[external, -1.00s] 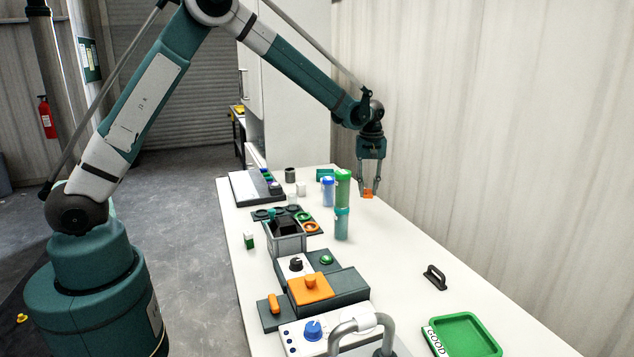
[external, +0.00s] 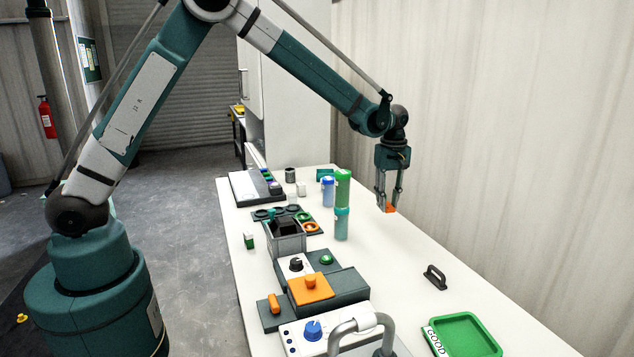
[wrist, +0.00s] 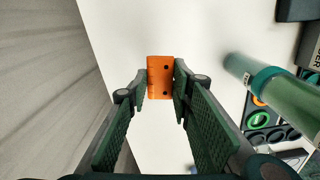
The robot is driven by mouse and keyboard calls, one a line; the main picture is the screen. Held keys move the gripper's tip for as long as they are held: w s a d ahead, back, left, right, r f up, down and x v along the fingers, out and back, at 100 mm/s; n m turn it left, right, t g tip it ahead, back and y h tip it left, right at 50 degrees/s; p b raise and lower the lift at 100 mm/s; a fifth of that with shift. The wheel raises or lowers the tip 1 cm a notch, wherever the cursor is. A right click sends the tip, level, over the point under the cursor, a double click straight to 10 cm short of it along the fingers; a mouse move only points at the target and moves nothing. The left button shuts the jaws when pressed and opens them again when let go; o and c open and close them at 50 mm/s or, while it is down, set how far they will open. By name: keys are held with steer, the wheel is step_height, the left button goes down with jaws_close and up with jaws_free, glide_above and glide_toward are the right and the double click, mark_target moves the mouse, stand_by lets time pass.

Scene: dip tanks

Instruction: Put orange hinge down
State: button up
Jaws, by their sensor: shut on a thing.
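The orange hinge (external: 389,208) is a small flat orange piece between the fingertips of my gripper (external: 389,200). In the wrist view the hinge (wrist: 160,78) shows as an orange plate with dark holes, and the fingers of my gripper (wrist: 160,85) are shut on its two sides. In the external view the hinge appears over the back right part of the white table, to the right of the green tubes. I cannot tell exactly how high it is above the table.
A tall green-capped tube (external: 343,185) and a teal tube (external: 342,223) stand left of my gripper. A black handle (external: 435,277) and a green GOOD tray (external: 466,335) are nearer the front. The white tabletop (external: 400,255) is clear between them.

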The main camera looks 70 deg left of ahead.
steer(key=n, duration=0.2)
glide_above(397, 246)
stand_by(0.3)
steer(key=shift+f, duration=3.1)
steer(key=shift+f, duration=1.85)
steer(key=shift+f+b, duration=0.2)
steer(key=shift+b, duration=0.2)
steer(key=o, duration=0.9)
steer(key=shift+r, duration=0.15)
